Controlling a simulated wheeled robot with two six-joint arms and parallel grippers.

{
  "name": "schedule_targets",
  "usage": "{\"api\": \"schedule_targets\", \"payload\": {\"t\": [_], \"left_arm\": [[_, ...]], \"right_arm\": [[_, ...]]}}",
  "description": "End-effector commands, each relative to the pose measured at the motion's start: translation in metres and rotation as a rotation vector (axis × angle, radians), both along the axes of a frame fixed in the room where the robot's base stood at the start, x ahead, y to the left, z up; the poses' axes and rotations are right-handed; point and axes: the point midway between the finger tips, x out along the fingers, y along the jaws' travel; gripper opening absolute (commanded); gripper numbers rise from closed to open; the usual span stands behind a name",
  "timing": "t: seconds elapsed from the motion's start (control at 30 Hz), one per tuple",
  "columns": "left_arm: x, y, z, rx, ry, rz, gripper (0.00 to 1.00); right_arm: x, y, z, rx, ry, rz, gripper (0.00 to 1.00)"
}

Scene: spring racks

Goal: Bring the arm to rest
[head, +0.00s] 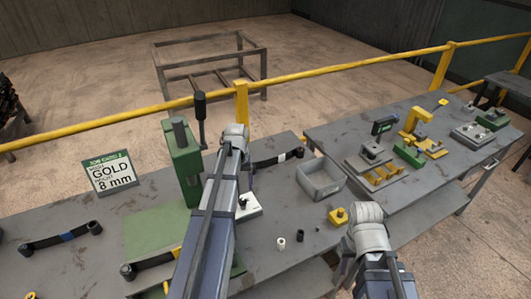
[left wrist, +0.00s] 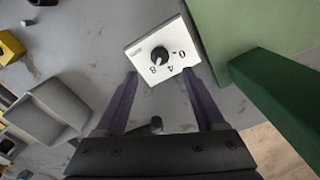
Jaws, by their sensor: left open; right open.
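My left arm (head: 212,225) reaches up over the near table in the head view, its wrist bent down beside the green press (head: 183,160). In the left wrist view my left gripper (left wrist: 159,80) is open, its two purple fingers apart with nothing held. A white dial box (left wrist: 150,38) with a black knob lies just beyond the fingertips; it also shows in the head view (head: 250,209), partly behind my arm. My right arm's wrist (head: 368,232) hangs at the table's front edge at lower right, and its jaws are mostly hidden.
A job card (head: 110,172) reads GOLD, 8 mm. Dark strips with rollers (head: 60,240) lie on the near table. A grey bin (head: 320,178), a yellow block (head: 338,216) and small white and black cylinders stand to the right. A second table (head: 415,185) holds fixtures; a yellow rail runs behind.

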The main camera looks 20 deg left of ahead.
Motion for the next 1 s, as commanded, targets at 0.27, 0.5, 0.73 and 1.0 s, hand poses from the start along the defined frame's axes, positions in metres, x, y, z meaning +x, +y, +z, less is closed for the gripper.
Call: {"api": "schedule_targets", "payload": {"t": [0.27,0.5,0.73,1.0], "left_arm": [[-0.008,-0.035,-0.003,0.005,0.007,-0.062,0.71],[-0.057,-0.17,-0.015,0.035,0.033,-0.347,0.71],[-0.122,-0.263,-0.024,0.071,0.054,-0.605,0.71],[-0.162,-0.302,-0.027,0.094,0.064,-0.747,0.71]], "right_arm": [[0.0,0.0,-0.003,0.0,0.0,0.0,0.5],[0.0,0.0,-0.015,0.0,0.0,-0.001,0.5],[0.0,0.0,-0.024,0.0,0.0,-0.001,0.5],[0.0,0.0,-0.028,0.0,0.0,-0.001,0.5]]}}
